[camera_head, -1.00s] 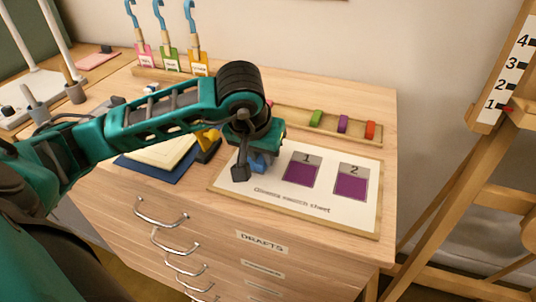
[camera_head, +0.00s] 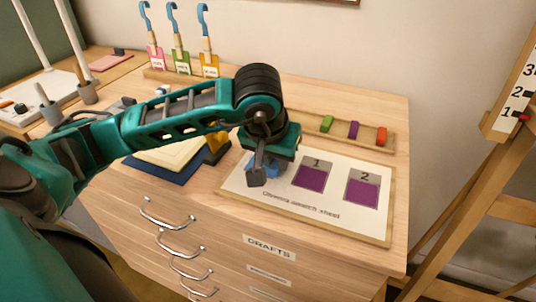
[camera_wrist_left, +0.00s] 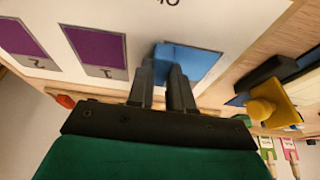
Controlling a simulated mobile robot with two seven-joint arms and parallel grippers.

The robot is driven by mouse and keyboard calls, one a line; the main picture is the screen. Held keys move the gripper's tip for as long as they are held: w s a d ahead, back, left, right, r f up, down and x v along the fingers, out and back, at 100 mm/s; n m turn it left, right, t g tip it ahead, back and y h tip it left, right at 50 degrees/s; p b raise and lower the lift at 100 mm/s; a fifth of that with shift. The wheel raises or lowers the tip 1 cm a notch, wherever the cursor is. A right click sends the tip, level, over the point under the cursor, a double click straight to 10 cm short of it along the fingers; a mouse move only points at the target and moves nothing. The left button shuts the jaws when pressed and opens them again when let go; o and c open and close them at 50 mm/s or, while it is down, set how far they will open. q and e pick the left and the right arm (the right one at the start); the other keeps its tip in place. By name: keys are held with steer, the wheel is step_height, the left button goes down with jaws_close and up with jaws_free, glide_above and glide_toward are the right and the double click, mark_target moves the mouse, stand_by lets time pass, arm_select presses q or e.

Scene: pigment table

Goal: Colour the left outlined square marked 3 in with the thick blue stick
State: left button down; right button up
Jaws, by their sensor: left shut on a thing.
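My left gripper (camera_head: 262,172) is shut just above the left part of the white swatch sheet (camera_head: 300,200). It also shows in the wrist view (camera_wrist_left: 172,75), fingers close together. A blue patch lies at the fingertips on the sheet, where the left square (camera_wrist_left: 200,62) is, in line with the purple squares. The blue covers much of what shows of that square. The thick blue stick is held between the fingers and mostly hidden; I cannot clearly separate it from the blue patch. The square's number is hidden. My right gripper is not in view.
Purple squares marked 1 (camera_head: 310,178) and 2 (camera_head: 362,191) lie to the right. A wooden tray (camera_head: 348,142) behind holds green, purple and red sticks. A yellow-and-black object (camera_head: 216,148) and a dark blue folder (camera_head: 170,165) are to the left. An easel (camera_head: 480,190) stands right.

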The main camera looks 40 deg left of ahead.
arm_select(q)
steer(key=shift+d+f, duration=0.2)
steer(key=shift+d, duration=0.05)
steer(key=shift+s+a+r+b, duration=0.15)
steer(key=shift+a+b, duration=0.2)
steer(key=shift+a, duration=0.35)
steer(key=shift+s+a+r+b, duration=0.15)
steer(key=shift+a+b, duration=0.2)
steer(key=shift+a, duration=0.35)
step_height(320, 180, up, 7)
steer(key=p, duration=0.4)
